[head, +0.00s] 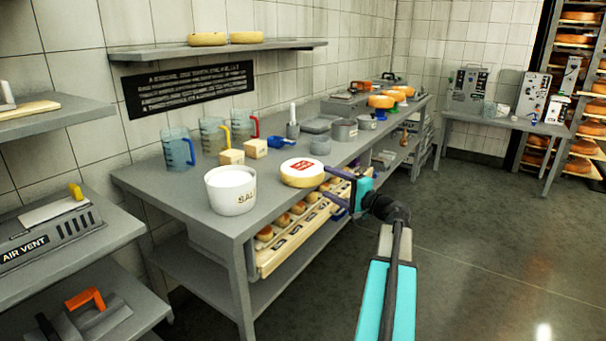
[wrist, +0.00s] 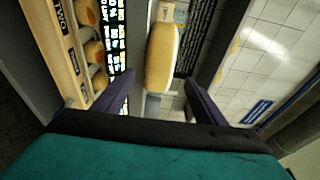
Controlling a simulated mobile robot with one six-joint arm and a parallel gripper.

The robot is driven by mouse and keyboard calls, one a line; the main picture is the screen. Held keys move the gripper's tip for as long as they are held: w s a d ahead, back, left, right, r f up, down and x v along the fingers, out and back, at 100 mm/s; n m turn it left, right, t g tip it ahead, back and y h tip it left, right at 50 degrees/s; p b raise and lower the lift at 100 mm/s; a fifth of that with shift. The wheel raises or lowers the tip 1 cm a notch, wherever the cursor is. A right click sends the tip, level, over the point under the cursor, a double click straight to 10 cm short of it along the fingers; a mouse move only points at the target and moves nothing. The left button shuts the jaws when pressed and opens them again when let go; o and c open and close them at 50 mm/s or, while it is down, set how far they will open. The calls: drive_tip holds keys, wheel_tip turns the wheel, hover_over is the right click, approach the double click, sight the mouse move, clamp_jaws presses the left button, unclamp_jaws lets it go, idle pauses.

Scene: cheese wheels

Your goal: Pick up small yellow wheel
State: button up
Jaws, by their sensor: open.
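A small yellow wheel (head: 302,173) with a pale top and red label lies flat near the front edge of the grey table (head: 240,222). My gripper (head: 328,190) is open just right of this wheel, with purple fingers pointing at it. In the wrist view, the yellow wheel (wrist: 160,58) appears turned on its side by the camera's roll. It lies ahead of the gap between my open fingers (wrist: 158,88), beyond the fingertips. Nothing is held.
A white salt tub (head: 231,191) stands left of the wheel. Cheese blocks (head: 231,157) and jugs (head: 178,148) are behind. Below the tabletop, a wooden rack (head: 290,246) holds several small wheels. Orange wheels (head: 381,101) sit at the far end. The floor at right is clear.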

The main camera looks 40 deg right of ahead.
sight(320, 178)
drive_tip(key=shift+w+f, duration=0.1)
drive_tip(key=shift+w, duration=2.5)
clamp_jaws()
